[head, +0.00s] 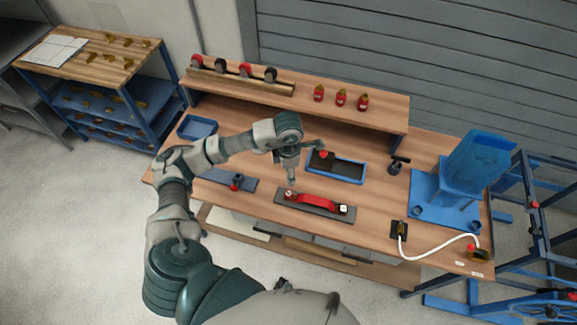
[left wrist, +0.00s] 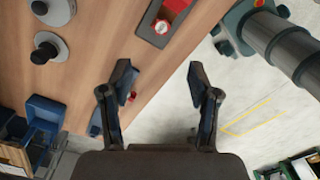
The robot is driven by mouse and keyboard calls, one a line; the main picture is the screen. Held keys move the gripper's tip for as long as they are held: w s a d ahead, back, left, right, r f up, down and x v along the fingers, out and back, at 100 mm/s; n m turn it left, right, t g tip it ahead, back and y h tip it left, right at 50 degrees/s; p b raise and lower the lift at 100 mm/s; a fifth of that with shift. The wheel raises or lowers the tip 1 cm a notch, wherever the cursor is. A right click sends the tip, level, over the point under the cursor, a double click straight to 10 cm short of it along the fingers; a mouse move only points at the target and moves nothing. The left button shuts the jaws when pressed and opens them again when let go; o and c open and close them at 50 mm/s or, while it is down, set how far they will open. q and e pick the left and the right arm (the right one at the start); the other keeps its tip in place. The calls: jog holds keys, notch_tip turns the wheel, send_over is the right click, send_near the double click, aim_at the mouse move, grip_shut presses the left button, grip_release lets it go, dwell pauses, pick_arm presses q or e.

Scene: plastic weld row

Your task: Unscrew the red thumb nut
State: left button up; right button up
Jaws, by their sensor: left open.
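A small red piece (head: 236,187), which looks like the red thumb nut, sits with a dark post on a blue-grey plate (head: 214,177) near the table's front edge, left of centre. In the left wrist view a bit of red (left wrist: 133,96) shows past one finger, with a blue plate edge (left wrist: 95,128) beside it. My left gripper (head: 292,182) hangs below its wrist near the middle of the table. In the left wrist view its two dark fingers (left wrist: 160,80) are spread with nothing between them, apart from the nut. My right gripper is not in view.
A red handle (head: 318,202) lies on a dark plate near the front edge. Behind it are a blue-rimmed tray (head: 363,178) and a raised shelf (head: 390,110) with red bottles (head: 341,97). A blue stand (head: 470,170) and white cable (head: 435,252) are at the right.

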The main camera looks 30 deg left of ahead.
aim_at(289, 194)
pick_arm(q)
notch_tip(289, 194, down, 14)
jog(key=shift+f, duration=0.25)
jog(key=shift+d, duration=0.1)
